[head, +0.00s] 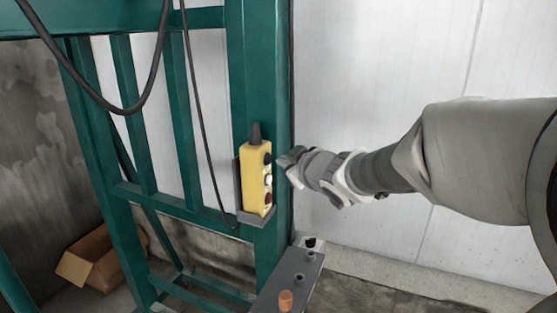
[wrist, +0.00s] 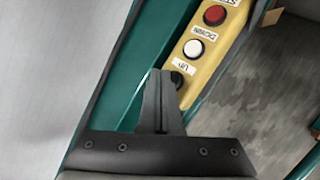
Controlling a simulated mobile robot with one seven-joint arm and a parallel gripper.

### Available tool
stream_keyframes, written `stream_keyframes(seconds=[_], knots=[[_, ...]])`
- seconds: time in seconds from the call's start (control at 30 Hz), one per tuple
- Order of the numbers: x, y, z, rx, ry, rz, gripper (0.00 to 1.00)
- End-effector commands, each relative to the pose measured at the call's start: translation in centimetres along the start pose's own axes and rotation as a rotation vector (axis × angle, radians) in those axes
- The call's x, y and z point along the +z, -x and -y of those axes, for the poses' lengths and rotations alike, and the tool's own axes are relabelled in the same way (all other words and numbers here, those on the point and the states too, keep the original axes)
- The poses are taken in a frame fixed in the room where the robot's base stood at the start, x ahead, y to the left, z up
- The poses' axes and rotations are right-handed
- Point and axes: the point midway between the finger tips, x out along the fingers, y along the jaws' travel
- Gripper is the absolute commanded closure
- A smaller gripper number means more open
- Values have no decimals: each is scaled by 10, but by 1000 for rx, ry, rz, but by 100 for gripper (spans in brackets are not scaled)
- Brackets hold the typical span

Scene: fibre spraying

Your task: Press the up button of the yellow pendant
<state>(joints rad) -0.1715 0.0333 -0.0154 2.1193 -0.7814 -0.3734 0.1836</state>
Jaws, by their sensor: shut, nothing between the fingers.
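The yellow pendant (head: 256,178) stands upright in a grey holder (head: 257,218) on a green post. Its face has a black button at the top, a white one in the middle and a red one at the bottom. In the wrist view the pendant (wrist: 210,45) appears upside down, with the black up button (wrist: 178,80) beside the "UP" label, the white button (wrist: 194,48) by "DOWN" and the red button (wrist: 214,15). My gripper (wrist: 157,75) is shut and empty, its tips beside the up button and partly overlapping it in view. I cannot tell whether they touch. My gripper (head: 284,160) also shows in the head view, right of the pendant.
The green frame (head: 262,80) carries the pendant. A black cable (head: 205,140) hangs left of it. A grey bench (head: 285,285) with an orange piece (head: 286,300) is below. A cardboard box (head: 92,262) lies on the floor at left.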

Motion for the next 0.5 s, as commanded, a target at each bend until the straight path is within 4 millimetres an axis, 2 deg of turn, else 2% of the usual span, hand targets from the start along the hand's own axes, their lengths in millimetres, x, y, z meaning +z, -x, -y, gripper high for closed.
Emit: stream_keyframes(seconds=[0.5], knots=[[-4, -6, 4, 0, 0, -1, 100]])
